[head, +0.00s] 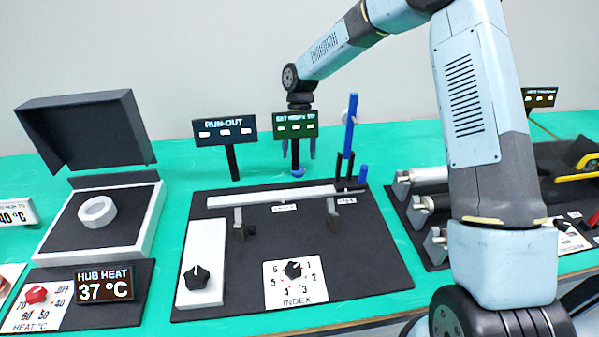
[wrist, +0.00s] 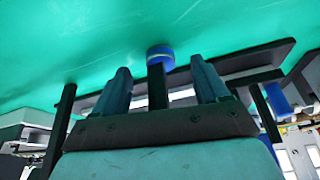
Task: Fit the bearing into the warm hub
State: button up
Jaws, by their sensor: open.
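A thick white ring, which looks like the hub (head: 97,211), lies on the dark plate of the open-lidded heater (head: 143,216) at the left. The display in front (head: 104,283) reads HUB HEAT 37 °C. My gripper (head: 298,152) points down behind the dark board, partly hidden by a sign. Its blue fingers are open and apart. A small round blue piece (head: 298,173) sits on the green table below them. In the wrist view this blue piece (wrist: 160,54) shows a grey band, just beyond my fingertips (wrist: 160,78). I cannot tell if it is the bearing.
The board holds a pale rail (head: 265,198), a blue upright post (head: 350,125) and an INDEX knob (head: 293,269). A RUN-OUT sign (head: 224,130) stands behind it. A red heat knob (head: 36,294) is at the front left. A dark tray of tools (head: 400,205) lies right.

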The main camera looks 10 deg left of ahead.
aim_at(298, 168)
jog(key=shift+s+x, duration=0.2)
jog(key=shift+x, duration=1.9)
jog(key=shift+r, duration=0.1)
jog(key=shift+s, duration=0.1)
jog(key=c, duration=1.3)
